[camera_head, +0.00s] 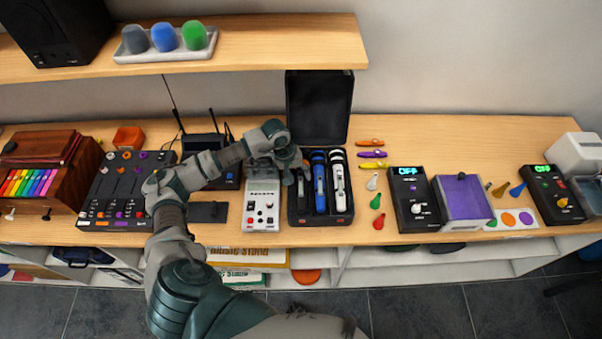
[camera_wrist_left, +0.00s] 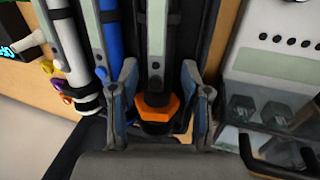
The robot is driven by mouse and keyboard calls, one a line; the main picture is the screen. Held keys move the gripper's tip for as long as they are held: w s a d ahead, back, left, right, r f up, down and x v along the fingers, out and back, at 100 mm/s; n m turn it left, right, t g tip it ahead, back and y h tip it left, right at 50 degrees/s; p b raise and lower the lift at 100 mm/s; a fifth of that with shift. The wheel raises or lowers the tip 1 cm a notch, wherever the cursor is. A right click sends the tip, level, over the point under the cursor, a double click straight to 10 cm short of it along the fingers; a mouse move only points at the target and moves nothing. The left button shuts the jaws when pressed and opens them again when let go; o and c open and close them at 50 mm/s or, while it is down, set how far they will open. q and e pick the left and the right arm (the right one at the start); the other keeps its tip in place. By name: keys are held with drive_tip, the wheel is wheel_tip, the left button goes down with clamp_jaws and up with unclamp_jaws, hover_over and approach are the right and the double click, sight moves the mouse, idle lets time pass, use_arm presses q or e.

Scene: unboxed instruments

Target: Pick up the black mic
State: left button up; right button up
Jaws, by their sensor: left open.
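The black mic (camera_head: 301,192) lies in the left slot of an open black case (camera_head: 322,221). Its upper end is hidden under my left gripper (camera_head: 293,166) in the head view. A blue mic (camera_head: 319,188) and a white mic (camera_head: 339,184) lie in the slots to its right. In the left wrist view, my left gripper (camera_wrist_left: 160,103) is open, with one finger on each side of the black mic (camera_wrist_left: 155,45) near its orange band (camera_wrist_left: 158,110). I cannot tell whether the fingers touch it. The blue mic (camera_wrist_left: 112,40) is close beside one finger. My right gripper is out of view.
The case's raised lid (camera_head: 319,105) stands behind. A white-grey mixer box (camera_head: 261,206) is close on the left. Coloured small shakers (camera_head: 376,202) and a black tuner box (camera_head: 415,205) are on the right. A shelf (camera_head: 270,45) runs above the table's back.

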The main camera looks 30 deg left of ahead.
use_arm(q)
drive_tip(key=shift+x, duration=1)
drive_tip(key=shift+d+r, duration=0.1)
drive_tip(key=c, duration=0.6)
clamp_jaws()
drive_tip(key=shift+w, duration=0.1)
